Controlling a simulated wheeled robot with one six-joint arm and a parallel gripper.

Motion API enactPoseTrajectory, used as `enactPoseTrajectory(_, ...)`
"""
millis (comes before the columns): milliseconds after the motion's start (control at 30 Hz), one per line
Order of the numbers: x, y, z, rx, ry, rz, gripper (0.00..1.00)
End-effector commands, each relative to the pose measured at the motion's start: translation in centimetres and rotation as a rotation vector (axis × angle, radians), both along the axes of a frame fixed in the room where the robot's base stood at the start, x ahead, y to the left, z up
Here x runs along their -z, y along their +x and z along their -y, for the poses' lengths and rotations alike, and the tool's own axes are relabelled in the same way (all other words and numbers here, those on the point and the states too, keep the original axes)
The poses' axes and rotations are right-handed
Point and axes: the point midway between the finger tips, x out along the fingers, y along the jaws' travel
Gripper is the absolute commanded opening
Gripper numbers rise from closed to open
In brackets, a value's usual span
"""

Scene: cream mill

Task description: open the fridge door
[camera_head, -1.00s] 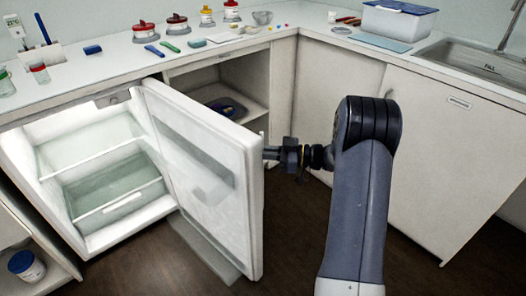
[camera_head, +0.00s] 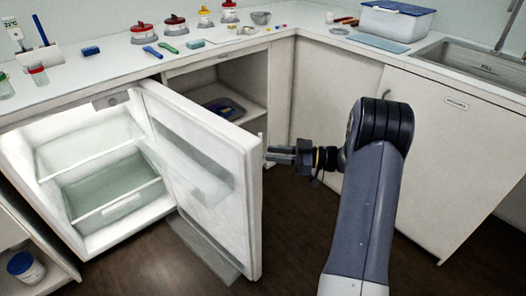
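The white fridge door (camera_head: 205,175) stands swung wide open in the head view, its inner side with clear shelves facing left. The lit fridge interior (camera_head: 100,170) shows a glass shelf and a clear drawer. My gripper (camera_head: 268,155) is just right of the door's free edge, its fingers pointing left toward it. A gap shows between the two dark fingers, and nothing is seen between them. The fingertips are close to the door edge; whether they touch it I cannot tell. The door's outer face and most of its handle are hidden.
An open cupboard shelf (camera_head: 243,112) with a dark blue plate lies behind the door. The countertop (camera_head: 120,62) holds jars, bottles and small coloured items. A blue-lidded box (camera_head: 397,20) and a sink (camera_head: 480,58) are at the right.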

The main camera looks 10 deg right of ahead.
Motion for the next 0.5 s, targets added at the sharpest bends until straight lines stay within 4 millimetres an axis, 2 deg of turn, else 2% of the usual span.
enactPoseTrajectory(33,-0.1,-0.4,1.1,0.004,0.000,-0.001,0.26)
enactPoseTrajectory(200,-0.1,-1.5,3.8,0.002,0.001,0.000,0.26)
enactPoseTrajectory(333,-0.1,-2.0,5.0,-0.001,0.000,0.000,0.26)
enactPoseTrajectory(500,0.0,-2.2,5.4,-0.002,0.001,-0.001,0.26)
